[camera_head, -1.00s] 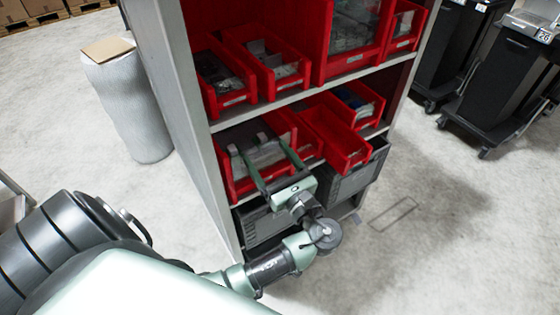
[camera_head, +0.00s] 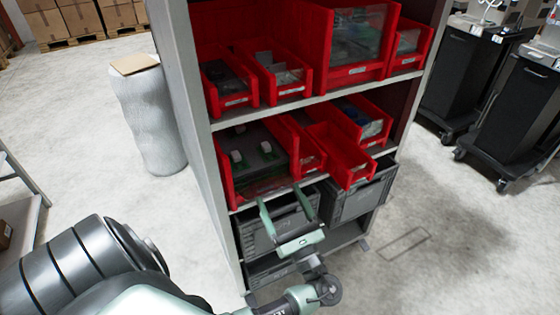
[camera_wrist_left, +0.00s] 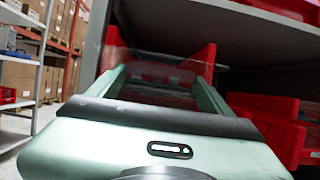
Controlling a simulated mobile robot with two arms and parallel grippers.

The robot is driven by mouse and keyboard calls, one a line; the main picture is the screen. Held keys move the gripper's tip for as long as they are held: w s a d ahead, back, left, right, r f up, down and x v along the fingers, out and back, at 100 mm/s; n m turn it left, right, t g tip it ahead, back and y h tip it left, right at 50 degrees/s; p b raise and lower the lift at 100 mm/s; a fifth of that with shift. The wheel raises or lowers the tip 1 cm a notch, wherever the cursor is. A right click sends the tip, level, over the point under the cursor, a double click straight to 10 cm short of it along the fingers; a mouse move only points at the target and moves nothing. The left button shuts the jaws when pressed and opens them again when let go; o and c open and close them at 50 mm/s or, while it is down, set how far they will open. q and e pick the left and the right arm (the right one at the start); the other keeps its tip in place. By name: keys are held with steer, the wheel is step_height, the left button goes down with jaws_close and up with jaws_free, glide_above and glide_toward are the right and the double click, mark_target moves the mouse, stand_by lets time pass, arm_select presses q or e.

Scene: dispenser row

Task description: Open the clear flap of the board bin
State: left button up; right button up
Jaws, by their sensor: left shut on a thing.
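The board bin (camera_head: 228,183) is a wide red bin on the left of the middle shelf. Dark boards with small white parts (camera_head: 262,150) show inside it. Its clear flap (camera_head: 265,184) appears lowered at the bin's front and is hard to make out. My left gripper (camera_head: 280,194) is at the lower front of the bin, its two long green fingers spread wide and shut on the flap's sides. In the left wrist view the fingers flank a see-through panel (camera_wrist_left: 160,88), with red bin walls beyond. My right gripper is not in view.
Other red bins (camera_head: 340,157) stand right of the board bin and on the shelf above (camera_head: 280,80). Grey crates (camera_head: 350,200) fill the shelf below, close to my gripper. The grey rack side (camera_head: 190,130) is at left. Open floor lies at right.

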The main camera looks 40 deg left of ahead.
arm_select(q)
steer(key=shift+f+g, duration=0.3)
steer(key=shift+f, duration=0.65)
steer(key=o, duration=1.8)
steer(key=shift+o, duration=1.1)
steer(key=shift+a, duration=0.15)
steer(key=s+d, duration=0.5)
steer(key=d, duration=0.7)
steer(key=shift+f, duration=0.3)
